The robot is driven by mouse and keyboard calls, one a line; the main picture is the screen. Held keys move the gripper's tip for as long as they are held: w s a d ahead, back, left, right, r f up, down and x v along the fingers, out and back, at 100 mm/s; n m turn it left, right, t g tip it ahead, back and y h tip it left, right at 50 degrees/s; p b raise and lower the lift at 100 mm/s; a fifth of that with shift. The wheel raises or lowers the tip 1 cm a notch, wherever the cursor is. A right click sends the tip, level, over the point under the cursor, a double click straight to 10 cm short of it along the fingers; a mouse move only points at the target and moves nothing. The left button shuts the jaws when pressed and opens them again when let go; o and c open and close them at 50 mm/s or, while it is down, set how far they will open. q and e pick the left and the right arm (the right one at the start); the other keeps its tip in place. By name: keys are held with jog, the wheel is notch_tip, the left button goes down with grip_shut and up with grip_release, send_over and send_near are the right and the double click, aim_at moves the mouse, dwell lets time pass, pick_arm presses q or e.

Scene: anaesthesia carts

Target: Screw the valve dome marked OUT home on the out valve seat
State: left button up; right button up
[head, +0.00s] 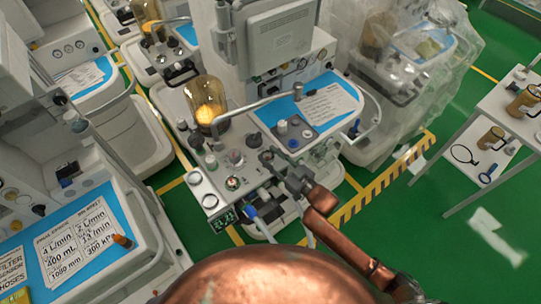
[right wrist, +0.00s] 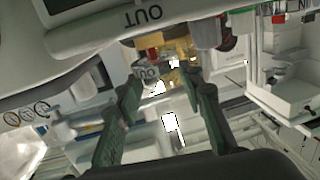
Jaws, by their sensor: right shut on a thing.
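My right gripper (head: 268,157) reaches over the front right of the middle cart's worktop in the head view. In the right wrist view my right gripper (right wrist: 165,79) has its fingers spread around the width of a small pale piece, the valve dome (right wrist: 147,72), whose visible letters read "OU". The dome sits by the fingertips, nearer the left finger, and the gripper is shut on it. The word OUT (right wrist: 142,17) is printed upside down on the pale cart edge above. I cannot make out the out valve seat or whether the dome touches it. My left gripper is not in view.
An amber bellows canister (head: 206,103) and a curved metal arm (head: 250,104) stand close to the right gripper. A small green display (head: 223,219) is on the cart's front. Other carts flank it. A white side table (head: 500,120) stands at the right on green floor.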

jog(key=shift+p, duration=0.9)
dwell(1.4)
jog(key=shift+f+b, duration=0.6)
jog(key=shift+f, duration=0.5)
jog(key=o, duration=1.3)
jog(key=v, duration=1.2)
jog(key=shift+d, duration=0.1)
